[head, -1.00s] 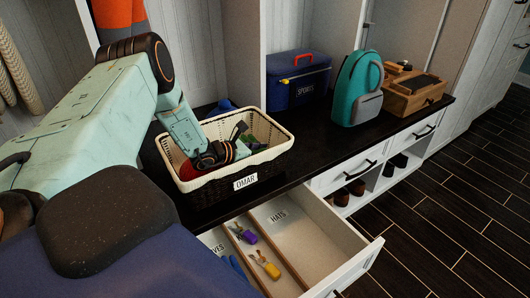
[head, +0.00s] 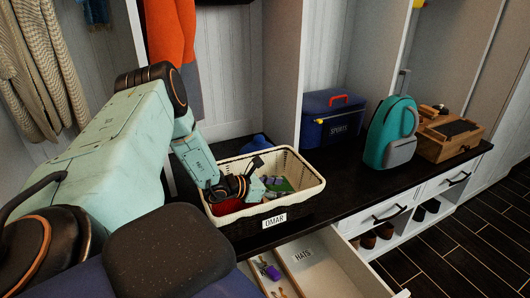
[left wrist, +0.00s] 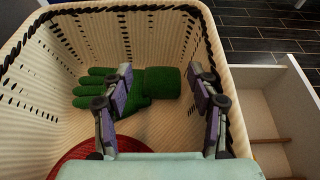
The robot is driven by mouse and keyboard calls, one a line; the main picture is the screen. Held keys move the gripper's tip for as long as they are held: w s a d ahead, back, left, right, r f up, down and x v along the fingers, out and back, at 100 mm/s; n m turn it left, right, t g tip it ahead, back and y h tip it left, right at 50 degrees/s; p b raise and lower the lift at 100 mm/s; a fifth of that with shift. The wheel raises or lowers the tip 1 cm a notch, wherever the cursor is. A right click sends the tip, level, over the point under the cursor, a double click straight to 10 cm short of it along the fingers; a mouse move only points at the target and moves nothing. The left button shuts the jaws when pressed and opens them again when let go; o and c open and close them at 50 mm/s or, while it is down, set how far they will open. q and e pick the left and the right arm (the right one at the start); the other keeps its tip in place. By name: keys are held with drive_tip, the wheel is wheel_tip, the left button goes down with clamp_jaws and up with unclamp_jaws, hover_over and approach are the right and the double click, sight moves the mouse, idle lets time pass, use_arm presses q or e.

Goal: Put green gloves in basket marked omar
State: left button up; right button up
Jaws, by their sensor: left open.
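The basket (head: 305,207) is dark wicker with a cream liner and a label reading OMAR. It stands on the black bench top. Green gloves (left wrist: 155,84) lie inside it on the liner floor; green also shows in the head view (head: 280,185). My left gripper (left wrist: 160,78) is open inside the basket, its fingers on either side of the green gloves with nothing gripped. In the head view the left gripper (head: 255,178) reaches down past the rim. My right gripper is not in view.
A red cloth item (left wrist: 85,157) also lies in the basket. An open drawer (head: 335,272) with a HATS label is below it. A blue SPORTS box (head: 332,122), teal backpack (head: 391,135) and wooden box (head: 449,138) stand farther right. An orange garment (head: 168,32) hangs behind.

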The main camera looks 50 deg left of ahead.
use_arm(q)
drive_tip(key=p+v, duration=0.2)
drive_tip(key=v, duration=0.4)
drive_tip(key=shift+p, duration=0.4)
drive_tip(key=shift+r, duration=0.1)
drive_tip(key=shift+r, duration=0.1)
